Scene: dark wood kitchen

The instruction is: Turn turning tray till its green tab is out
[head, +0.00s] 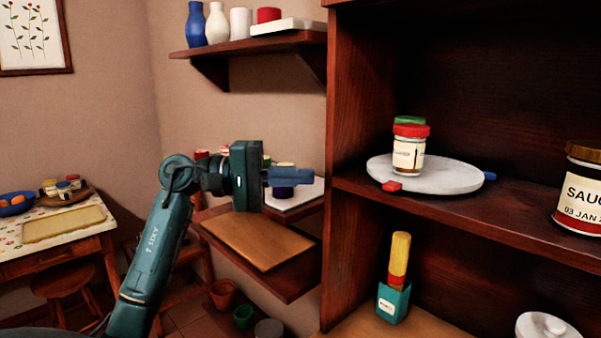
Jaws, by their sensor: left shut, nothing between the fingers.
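The turning tray (452,182) is a round pale grey disc on the middle shelf of the dark wood cabinet. A red tab (392,186) sticks out at its front left, and a blue tab (490,177) shows at its right edge. I see no green tab; the back of the rim is partly hidden by a jar (408,155) with a red lid standing on the tray. Something green shows just above that lid. My left gripper (308,175) is shut and empty, left of the cabinet's side wall and apart from the tray. My right gripper is not in view.
The cabinet's upright side wall (340,130) stands between my left gripper and the tray. A sauce jar (580,190) stands at the shelf's right. Below are a teal box (393,302) and a white lidded pot (545,327). A low wall shelf (262,240) lies beneath my left arm.

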